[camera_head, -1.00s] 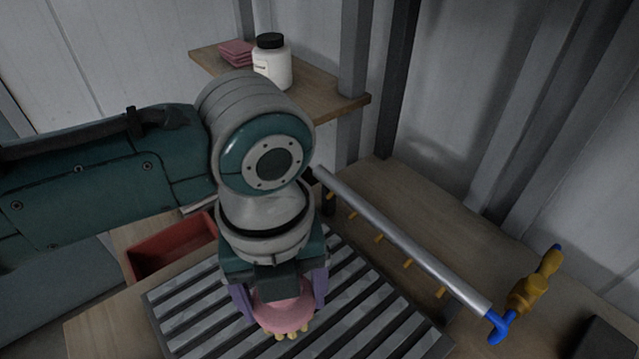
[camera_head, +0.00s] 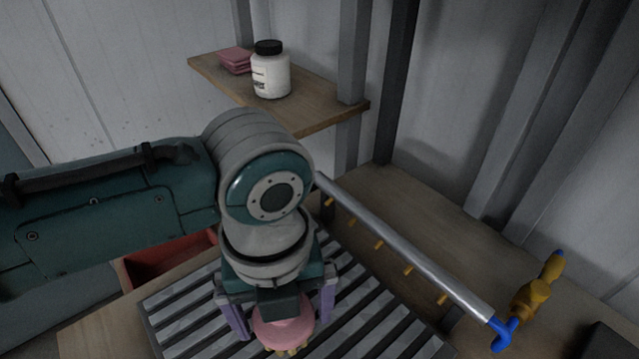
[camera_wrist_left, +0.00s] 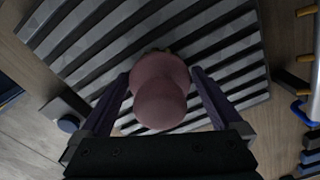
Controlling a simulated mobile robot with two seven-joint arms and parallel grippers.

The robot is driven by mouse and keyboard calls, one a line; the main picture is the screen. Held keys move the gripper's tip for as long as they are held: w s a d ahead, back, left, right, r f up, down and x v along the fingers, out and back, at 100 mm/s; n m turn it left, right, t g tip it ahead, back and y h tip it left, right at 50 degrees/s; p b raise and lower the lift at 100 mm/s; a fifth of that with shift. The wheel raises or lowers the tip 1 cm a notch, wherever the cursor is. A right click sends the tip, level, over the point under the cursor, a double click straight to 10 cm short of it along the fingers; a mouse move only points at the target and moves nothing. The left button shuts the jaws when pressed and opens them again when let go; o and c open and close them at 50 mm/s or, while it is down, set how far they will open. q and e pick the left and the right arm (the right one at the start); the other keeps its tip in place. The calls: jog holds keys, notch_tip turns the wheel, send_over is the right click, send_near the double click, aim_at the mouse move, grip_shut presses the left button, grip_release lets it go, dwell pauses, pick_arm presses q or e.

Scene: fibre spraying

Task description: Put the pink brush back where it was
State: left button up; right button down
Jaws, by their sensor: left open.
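The pink brush (camera_head: 283,328), with yellowish bristles at its lower edge, is over the grey slatted rack (camera_head: 163,305) near the bottom of the head view. In the left wrist view its rounded pink body (camera_wrist_left: 160,92) is between the fingers. My left gripper (camera_head: 283,318) is open around the brush, pointing down, with a purple finger on each side. Gaps show between the fingers and the brush in the left wrist view (camera_wrist_left: 162,108). I cannot tell whether the brush rests on the slats. My right gripper is not in view.
A metal spray bar (camera_head: 405,249) with yellow nozzles and a blue-yellow valve runs along the right. A red bin (camera_head: 170,262) is behind my left arm. A wooden shelf (camera_head: 318,118) holds a white jar (camera_head: 271,75) and pink sponges (camera_head: 235,60).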

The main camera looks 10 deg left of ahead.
pick_arm(q)
notch_tip(320, 180, up, 11)
jog(key=shift+p, duration=1.15)
jog(key=shift+r, duration=0.6)
jog(key=s+d+f+n+t+h, duration=0.25)
jog(key=s+n, duration=0.35)
jog(key=n, duration=0.8)
jog(key=s+a+r+n+t+y, duration=0.1)
jog(key=s+a+n, duration=0.5)
jog(key=a+n, duration=0.6)
jog(key=n+y, duration=0.1)
jog(key=n, duration=0.1)
jog(key=shift+r+n, duration=0.25)
jog(key=shift+n, duration=0.15)
jog(key=shift+s, duration=0.1)
